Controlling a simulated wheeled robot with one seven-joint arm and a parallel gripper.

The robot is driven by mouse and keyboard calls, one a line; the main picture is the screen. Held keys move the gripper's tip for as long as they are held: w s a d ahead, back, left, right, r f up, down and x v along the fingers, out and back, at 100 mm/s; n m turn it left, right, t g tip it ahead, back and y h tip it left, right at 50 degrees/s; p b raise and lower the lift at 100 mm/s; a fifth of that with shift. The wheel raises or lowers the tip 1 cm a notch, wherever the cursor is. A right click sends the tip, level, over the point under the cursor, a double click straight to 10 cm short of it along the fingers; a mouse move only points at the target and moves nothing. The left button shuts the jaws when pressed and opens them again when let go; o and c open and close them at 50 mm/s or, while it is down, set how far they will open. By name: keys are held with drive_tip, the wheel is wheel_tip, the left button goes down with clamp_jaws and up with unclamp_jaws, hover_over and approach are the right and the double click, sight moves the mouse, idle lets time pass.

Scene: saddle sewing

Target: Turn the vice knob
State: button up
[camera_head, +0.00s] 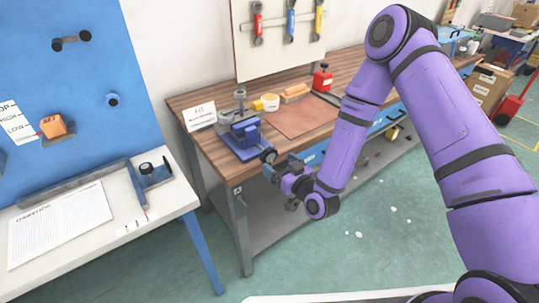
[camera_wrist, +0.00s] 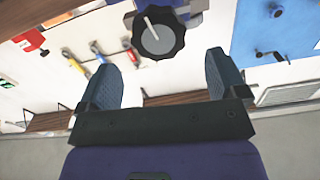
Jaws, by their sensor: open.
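The blue vice (camera_head: 242,137) sits at the front left corner of the wooden workbench. Its dark round knob (camera_head: 268,155) faces the front of the bench. In the wrist view the knob (camera_wrist: 159,36) is black with a scalloped rim and a pale pointer line, with part of the vice's blue body behind it. My gripper (camera_head: 275,172) is just in front of and below the knob in the head view. In the wrist view my gripper (camera_wrist: 166,66) is open, its two blue-grey fingers apart, with the knob beyond the fingertips, roughly centred between them. Nothing is held.
The workbench (camera_head: 345,85) carries a brown mat (camera_head: 300,117), a red can (camera_head: 322,79) and a white sign (camera_head: 199,116). Tools hang on a board (camera_head: 277,40) behind. A white table (camera_head: 100,210) stands to the left. The floor in front of the bench is mostly clear.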

sight(271, 156)
drive_tip(key=x, duration=0.6)
drive_tip(key=c, duration=0.9)
